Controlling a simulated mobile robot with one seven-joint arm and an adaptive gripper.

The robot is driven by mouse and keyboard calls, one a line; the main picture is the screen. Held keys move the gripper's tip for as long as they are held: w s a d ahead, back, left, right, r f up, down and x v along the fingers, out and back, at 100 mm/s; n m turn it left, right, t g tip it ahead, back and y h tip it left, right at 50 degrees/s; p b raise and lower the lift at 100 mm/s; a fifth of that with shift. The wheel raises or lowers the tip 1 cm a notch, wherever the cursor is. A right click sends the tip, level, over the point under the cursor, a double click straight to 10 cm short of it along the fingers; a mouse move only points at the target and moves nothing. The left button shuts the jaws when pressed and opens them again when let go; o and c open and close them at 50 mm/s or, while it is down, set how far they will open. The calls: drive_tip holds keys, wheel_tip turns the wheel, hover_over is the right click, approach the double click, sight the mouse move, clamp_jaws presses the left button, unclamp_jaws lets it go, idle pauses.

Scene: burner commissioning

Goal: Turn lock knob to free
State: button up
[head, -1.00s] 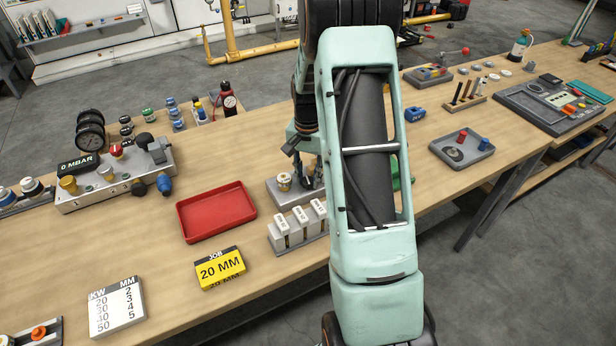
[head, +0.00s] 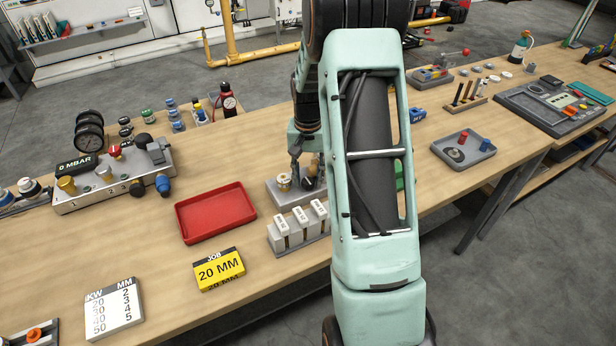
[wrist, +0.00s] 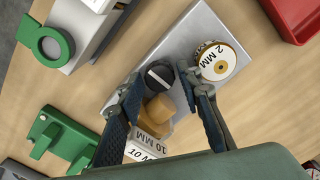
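The lock knob is a round black knob (wrist: 160,75) with a pale line across its top, on a grey metal block (wrist: 180,38). A round dial marked 2 MM (wrist: 217,62) sits beside it on the block. My gripper (wrist: 163,77) is open, with one blue-grey fingertip on each side of the knob and small gaps seeming to remain. A brass part (wrist: 160,106) and 10 MM labels show between the fingers. In the head view the block (head: 277,202) is partly hidden by my arm, and contact with the knob cannot be told.
A red tray (head: 216,212) lies left of the block. A stand with white labelled pieces (head: 298,231) is in front of it. Green parts (wrist: 65,140) lie on the other side. A yellow 20 MM job card (head: 219,270) stands near the front edge.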

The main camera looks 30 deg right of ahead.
sight(308, 180)
wheel_tip(308, 180, up, 12)
idle(0.5)
idle(0.3)
